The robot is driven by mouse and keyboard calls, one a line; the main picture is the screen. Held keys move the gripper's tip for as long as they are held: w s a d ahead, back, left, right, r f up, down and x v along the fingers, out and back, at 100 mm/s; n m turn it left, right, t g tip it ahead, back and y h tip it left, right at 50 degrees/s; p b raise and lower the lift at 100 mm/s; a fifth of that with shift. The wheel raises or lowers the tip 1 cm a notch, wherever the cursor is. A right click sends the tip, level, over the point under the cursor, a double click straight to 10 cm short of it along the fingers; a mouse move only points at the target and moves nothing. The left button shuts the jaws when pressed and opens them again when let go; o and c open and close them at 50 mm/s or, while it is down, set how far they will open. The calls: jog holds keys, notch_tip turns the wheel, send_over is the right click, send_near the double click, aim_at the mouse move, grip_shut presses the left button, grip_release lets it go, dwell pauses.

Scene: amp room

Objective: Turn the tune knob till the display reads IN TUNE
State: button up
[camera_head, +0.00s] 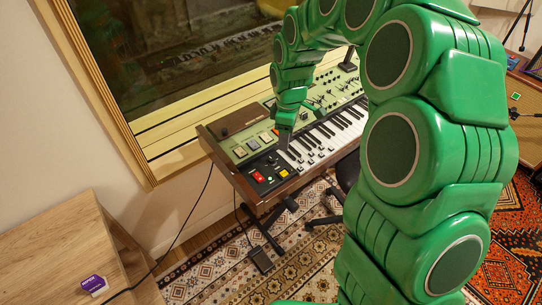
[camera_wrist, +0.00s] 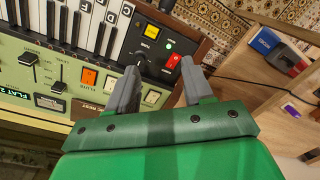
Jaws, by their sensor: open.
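The keyboard synth (camera_head: 215,150) stands on a stand beneath the window. In the wrist view, a black knob (camera_wrist: 141,61), which looks like the tune knob, sits on the panel near the red switch. A small display (camera_wrist: 12,112) at the left edge shows green text beginning "FLAT 2"; the rest is cut off. My gripper (camera_wrist: 160,66) is open, its two grey fingers spread over the panel's control end. The knob lies near the left fingertip and partly behind it; I cannot tell whether they touch. In the head view, my gripper (camera_head: 286,143) is above the panel, its fingers small and partly hidden.
A red rocker switch (camera_wrist: 173,61), a yellow button (camera_wrist: 151,31) and a green light sit near the knob. White keys (camera_wrist: 62,22) and sliders (camera_wrist: 57,86) are to the left. A wooden cabinet (camera_head: 55,245) with a purple box (camera_head: 94,284) stands at the lower left.

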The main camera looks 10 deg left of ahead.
aim_at(271, 158)
jog(key=w+a+f+n, duration=0.1)
jog(key=w+f, duration=0.1)
jog(key=w+a+f+n, duration=0.1)
jog(key=a+f, duration=0.1)
jog(key=f, duration=0.1)
jog(key=w+a+f+n, duration=0.1)
jog(key=w+a+f, duration=0.1)
jog(key=f, duration=0.1)
jog(key=shift+w+f, duration=0.1)
jog(key=shift+w, duration=0.25)
jog(key=shift+s+f, duration=0.15)
jog(key=shift+f, duration=3.85)
grip_shut()
jog(key=shift+m, duration=2.9)
